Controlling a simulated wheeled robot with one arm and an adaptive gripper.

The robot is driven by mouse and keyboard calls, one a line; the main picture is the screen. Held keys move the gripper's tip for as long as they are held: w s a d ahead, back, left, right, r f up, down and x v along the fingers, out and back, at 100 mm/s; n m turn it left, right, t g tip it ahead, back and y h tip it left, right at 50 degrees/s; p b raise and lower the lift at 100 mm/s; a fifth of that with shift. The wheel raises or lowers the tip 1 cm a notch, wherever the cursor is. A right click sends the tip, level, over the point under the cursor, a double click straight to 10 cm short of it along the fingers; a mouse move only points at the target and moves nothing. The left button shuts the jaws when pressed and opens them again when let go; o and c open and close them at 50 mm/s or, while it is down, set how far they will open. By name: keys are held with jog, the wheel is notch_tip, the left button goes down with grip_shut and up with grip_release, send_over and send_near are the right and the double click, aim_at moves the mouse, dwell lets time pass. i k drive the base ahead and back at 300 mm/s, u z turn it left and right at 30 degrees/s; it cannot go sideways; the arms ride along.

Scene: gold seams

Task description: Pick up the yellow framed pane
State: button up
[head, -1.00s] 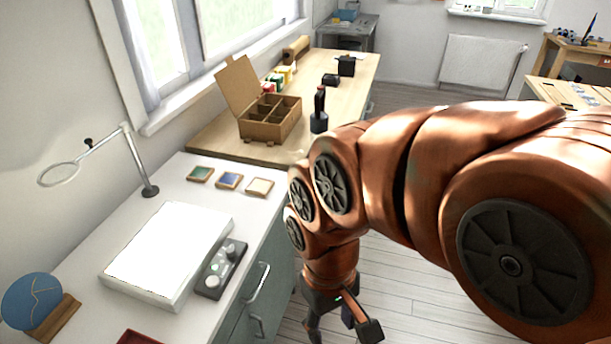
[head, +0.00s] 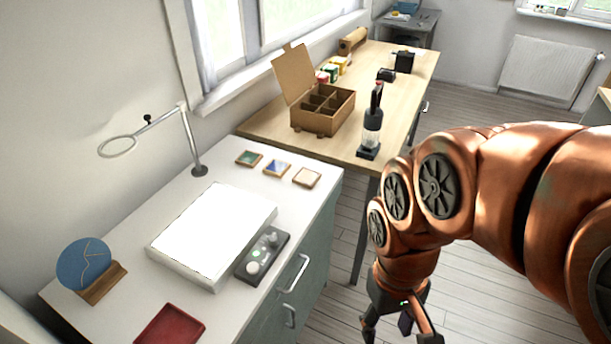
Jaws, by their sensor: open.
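Three small wood-framed panes lie in a row at the far end of the white worktop: a green one (head: 249,158), a blue one (head: 277,168) and a pale cream one (head: 307,177) on the right. The pale one is the closest match to yellow; its colour is washed out. My gripper (head: 402,335) is open and points down at the bottom edge, over the floor to the right of the cabinet. It is apart from the panes, and its fingertips are partly cut off.
A divided cardboard box (head: 322,110) and a dark bottle-like tool (head: 372,128) stand on the wooden table.

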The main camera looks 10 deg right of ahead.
aim_at(307, 178)
jog(key=u, duration=3.45)
jog(key=k, duration=0.7)
jog(key=z, duration=1.7)
